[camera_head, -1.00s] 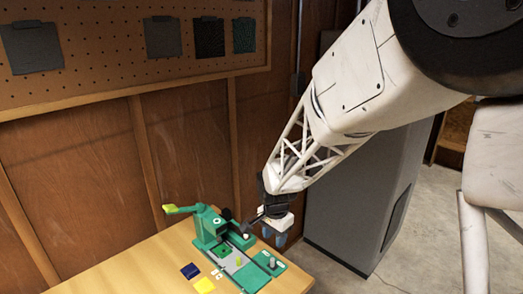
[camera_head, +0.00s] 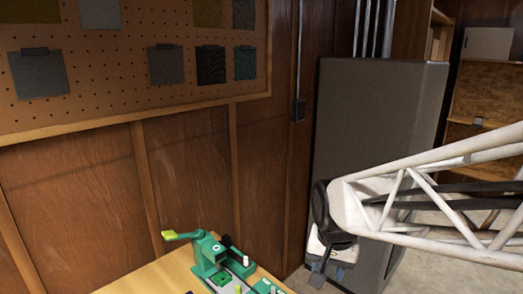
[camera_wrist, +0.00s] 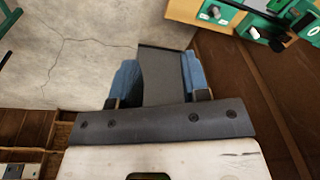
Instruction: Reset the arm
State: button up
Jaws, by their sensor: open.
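My gripper (camera_head: 324,268) is at the right in the head view, off the workbench and in front of a grey cabinet. In the wrist view (camera_wrist: 162,82) its two blue fingers stand apart with nothing held between them. The space between them shows the grey cabinet beyond. My arm reaches in from the right edge of the head view.
A green machine (camera_head: 213,257) with a yellow-tipped lever stands on the wooden workbench (camera_head: 150,279); part of it shows in the wrist view (camera_wrist: 255,22). The tall grey cabinet (camera_head: 370,130) stands behind my gripper. A pegboard (camera_head: 120,62) with fabric swatches hangs on the wall.

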jog(key=s+d+r+n, duration=0.1)
jog(key=s+d, duration=0.1)
jog(key=s, duration=0.4)
jog(key=s+d+r+n+t, duration=0.1)
jog(key=s+d+r+n, duration=0.1)
jog(key=s, duration=0.5)
jog(key=shift+r+n, duration=0.25)
jog(key=shift+n, duration=0.05)
jog(key=shift+c, duration=0.2)
